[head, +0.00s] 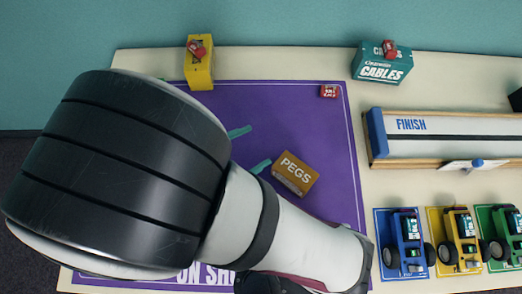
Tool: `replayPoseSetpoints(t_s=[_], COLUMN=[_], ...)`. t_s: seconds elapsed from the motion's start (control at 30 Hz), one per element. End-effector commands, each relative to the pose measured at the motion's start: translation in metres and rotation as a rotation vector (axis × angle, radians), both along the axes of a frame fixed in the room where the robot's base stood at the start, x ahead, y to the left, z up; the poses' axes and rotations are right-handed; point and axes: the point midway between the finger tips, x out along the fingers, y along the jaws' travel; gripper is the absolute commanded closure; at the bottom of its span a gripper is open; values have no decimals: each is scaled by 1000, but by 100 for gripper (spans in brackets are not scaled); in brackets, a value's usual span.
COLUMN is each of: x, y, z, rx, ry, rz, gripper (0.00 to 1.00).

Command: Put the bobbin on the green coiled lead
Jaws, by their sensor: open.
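My arm covers the left and lower middle of the head view. Two teal finger tips of my gripper (251,148) show past the arm's edge, apart from each other, with bare purple mat between them. The rest of the gripper is hidden behind the arm. I cannot make out the bobbin or the green coiled lead; the arm hides much of the mat.
An orange-brown PEGS box (296,173) lies close right of the finger tips on the purple mat (310,125). A yellow box (199,72), a small red box (329,91) and a teal CABLES box (383,68) are farther back. A FINISH track (440,147) and toy cars (404,240) are right.

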Motion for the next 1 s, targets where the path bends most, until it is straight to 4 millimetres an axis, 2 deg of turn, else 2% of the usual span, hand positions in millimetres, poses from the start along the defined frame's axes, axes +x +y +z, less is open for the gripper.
replayPoseSetpoints(t_s=[0.03,0.1,0.17,0.2,0.3,0.4,0.53,1.0], x=[-1,-21,-44,-59,-78,-80,-77,-77], y=[-36,-80,-101,-108,-103,-94,-88,-88], z=[15,29,39,45,61,74,81,82], rx=[128,322,500,618,896,1096,1202,1203], ry=[-22,-67,-125,-169,-283,-367,-409,-406], rz=[-279,-719,-1104,-1348,-1847,-2142,-2278,-2281], gripper=[16,16,16,16,16,16,16,16])
